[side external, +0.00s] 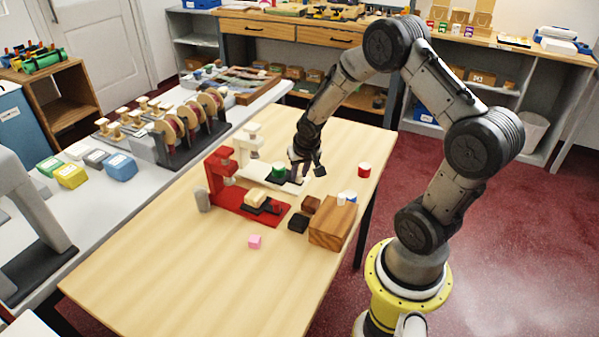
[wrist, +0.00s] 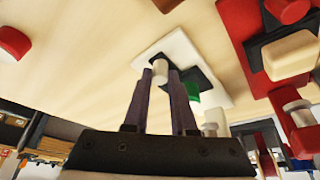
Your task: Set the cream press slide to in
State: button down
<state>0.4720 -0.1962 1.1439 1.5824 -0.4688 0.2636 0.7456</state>
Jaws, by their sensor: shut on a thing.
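The cream press (side external: 250,142) stands on the table behind the red press, with its pale base reaching right toward my gripper. Its base also shows in the wrist view (wrist: 180,46). A dark slide (wrist: 203,78) lies on that base and carries a green piece (wrist: 191,90). The green piece (side external: 278,171) sits out to the right of the press head, not under it. My gripper (side external: 304,172) is low over the base's outer end. In the wrist view, my gripper (wrist: 161,80) is shut on the slide's pale upright knob (wrist: 160,69). The fingers partly hide the slide.
The red press (side external: 220,180) stands in front, with a cream block (side external: 255,199) on its slide. A red-and-white cylinder (side external: 364,170) stands to the right. A wooden block (side external: 332,225), dark blocks (side external: 298,222) and a pink cube (side external: 254,241) are nearer.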

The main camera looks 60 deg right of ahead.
aim_at(274, 166)
dwell(0.4)
jog(key=w, duration=0.8)
jog(key=shift+w+r, duration=0.1)
jog(key=shift+w, duration=0.2)
jog(key=c, duration=0.8)
grip_release()
jog(key=shift+o, duration=0.4)
jog(key=shift+s, duration=0.1)
jog(key=v, duration=1.3)
jog(key=shift+r, duration=0.35)
jog(key=shift+s+a, duration=0.1)
jog(key=shift+a, duration=0.05)
